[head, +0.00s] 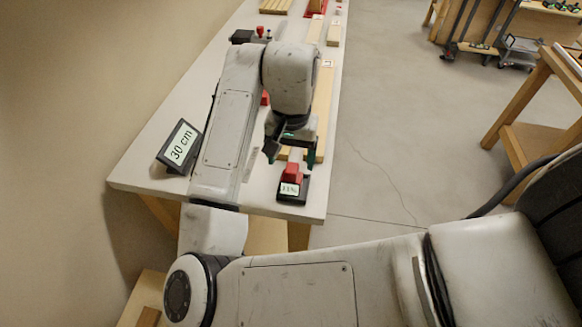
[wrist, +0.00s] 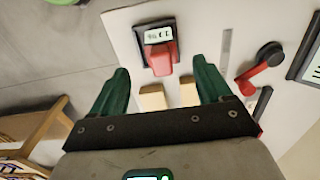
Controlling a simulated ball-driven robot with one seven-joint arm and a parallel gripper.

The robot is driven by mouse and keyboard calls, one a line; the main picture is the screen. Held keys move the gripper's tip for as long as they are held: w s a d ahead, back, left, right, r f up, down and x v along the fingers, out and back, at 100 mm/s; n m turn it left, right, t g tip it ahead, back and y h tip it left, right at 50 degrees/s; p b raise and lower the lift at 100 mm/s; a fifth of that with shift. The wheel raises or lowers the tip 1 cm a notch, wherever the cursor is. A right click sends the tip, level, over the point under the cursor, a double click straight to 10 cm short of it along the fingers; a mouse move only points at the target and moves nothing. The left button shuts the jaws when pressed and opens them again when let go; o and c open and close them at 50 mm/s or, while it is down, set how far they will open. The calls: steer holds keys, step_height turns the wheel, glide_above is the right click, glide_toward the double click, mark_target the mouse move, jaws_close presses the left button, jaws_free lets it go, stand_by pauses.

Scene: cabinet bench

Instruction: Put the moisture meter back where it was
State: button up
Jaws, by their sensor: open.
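The moisture meter (head: 292,174), a red body with a small pale percent readout, is at the near right end of the bench, on or joined to a black base. It also shows in the wrist view (wrist: 162,58), with the readout at its far end in that picture. My gripper (head: 291,156) is open and empty just above and behind the meter. In the wrist view my green fingers (wrist: 160,68) are spread, with the meter's red end between and beyond their tips. I cannot tell whether the base is a separate holder.
A tilted black display reading 30 cm (head: 181,146) stands at the bench's left edge. Wooden pieces (wrist: 152,98) lie under my gripper. The white bench (head: 318,195) ends just past the meter.

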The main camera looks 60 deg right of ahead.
steer(key=shift+r, duration=2.5)
